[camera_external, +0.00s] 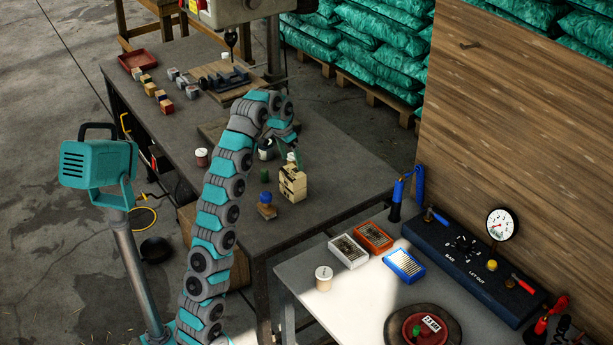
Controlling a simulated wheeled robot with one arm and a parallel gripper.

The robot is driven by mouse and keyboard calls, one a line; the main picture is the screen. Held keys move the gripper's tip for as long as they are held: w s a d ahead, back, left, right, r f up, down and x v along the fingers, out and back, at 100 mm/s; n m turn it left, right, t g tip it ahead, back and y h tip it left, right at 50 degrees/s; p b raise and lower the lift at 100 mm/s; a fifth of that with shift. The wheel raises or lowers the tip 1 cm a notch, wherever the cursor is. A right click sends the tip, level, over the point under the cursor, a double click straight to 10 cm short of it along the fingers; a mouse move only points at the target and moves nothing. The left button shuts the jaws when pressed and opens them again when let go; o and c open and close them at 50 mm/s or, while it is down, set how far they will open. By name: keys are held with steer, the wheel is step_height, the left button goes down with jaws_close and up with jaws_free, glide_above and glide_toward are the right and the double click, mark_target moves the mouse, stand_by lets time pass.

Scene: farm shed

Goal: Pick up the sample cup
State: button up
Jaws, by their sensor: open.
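Several small cup-like containers are in view, and I cannot tell for certain which one is the sample cup. One pale cup with a darker body (202,157) stands upright on the dark table, left of my arm. A cream cup with a lid (324,278) stands alone on the light grey table in front. A small white-topped item (291,157) is close to my gripper, by the stacked wooden blocks. My gripper (284,152) is at the end of the teal and grey arm, bent down over the dark table. It is open; its fingertips are small and partly hidden by the arm.
The stacked pale wooden blocks (293,183) stand just below my gripper. A blue-topped piece (265,199) and a small green item (265,175) are nearby. The dark table's right side is clear.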

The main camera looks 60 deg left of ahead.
steer(key=s+a+f+n+y, duration=0.1)
steer(key=s+a+n, duration=0.15)
steer(key=a, duration=0.75)
steer(key=s+a+f+n, duration=0.2)
steer(key=s+a, duration=0.2)
steer(key=a, duration=0.6)
steer(key=n+y, duration=0.1)
steer(key=n, duration=0.3)
glide_above(201, 152)
steer(key=f, duration=0.2)
steer(key=shift+s+d+f+p, duration=0.15)
steer(key=shift+d+f+p, duration=0.1)
steer(key=shift+f+p, duration=0.1)
steer(key=shift+a+f, duration=0.1)
steer(key=shift+f, duration=0.2)
steer(key=shift+s+b+x, duration=0.2)
steer(key=shift+b+x, duration=0.75)
steer(key=shift+f, duration=1.4)
steer(key=shift+x, duration=1.2)
